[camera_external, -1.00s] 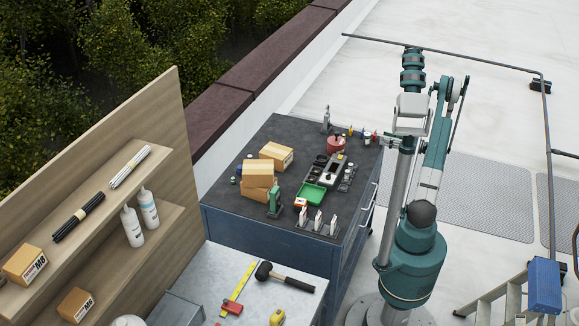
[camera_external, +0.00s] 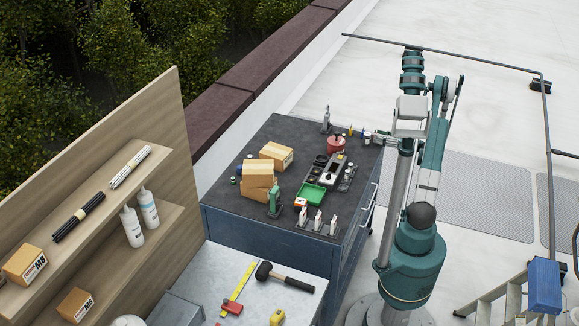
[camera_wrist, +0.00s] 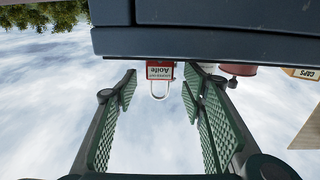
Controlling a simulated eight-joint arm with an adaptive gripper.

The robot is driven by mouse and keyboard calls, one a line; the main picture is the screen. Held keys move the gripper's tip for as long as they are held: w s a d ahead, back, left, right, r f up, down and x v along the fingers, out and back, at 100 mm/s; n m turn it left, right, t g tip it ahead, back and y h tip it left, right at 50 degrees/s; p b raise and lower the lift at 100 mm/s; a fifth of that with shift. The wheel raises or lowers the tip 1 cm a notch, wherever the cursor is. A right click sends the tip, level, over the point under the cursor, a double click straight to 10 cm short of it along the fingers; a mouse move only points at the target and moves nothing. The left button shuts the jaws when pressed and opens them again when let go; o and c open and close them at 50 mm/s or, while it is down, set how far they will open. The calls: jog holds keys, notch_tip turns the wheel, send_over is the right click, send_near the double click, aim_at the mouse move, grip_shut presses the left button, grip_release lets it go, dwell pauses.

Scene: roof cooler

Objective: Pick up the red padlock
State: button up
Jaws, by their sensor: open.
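The red padlock (camera_wrist: 160,72) has a white label reading "Aoife" and a pale shackle. In the wrist view, which is upside down, it shows beyond my gripper (camera_wrist: 160,86), at the dark blue bench's edge. My gripper is open, with one green ridged finger on each side of the padlock's line. In the external view my gripper (camera_external: 374,137) is at the right rear edge of the bench top, and the padlock is too small and covered to make out clearly.
The blue bench (camera_external: 260,241) has a dark top. A red pot (camera_external: 335,144), a green tray (camera_external: 312,194) and cardboard boxes (camera_external: 258,173) stand on it. Several white-and-red tagged items stand at its front. In the wrist view a box marked "CAPS" (camera_wrist: 302,73) is to the right.

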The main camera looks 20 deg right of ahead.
jog(key=shift+b+x, duration=0.35)
jog(key=shift+x, duration=1.4)
jog(key=c, duration=1)
jog(key=shift+r, duration=0.15)
jog(key=shift+r+p, duration=1.35)
jog(key=shift+r, duration=3.55)
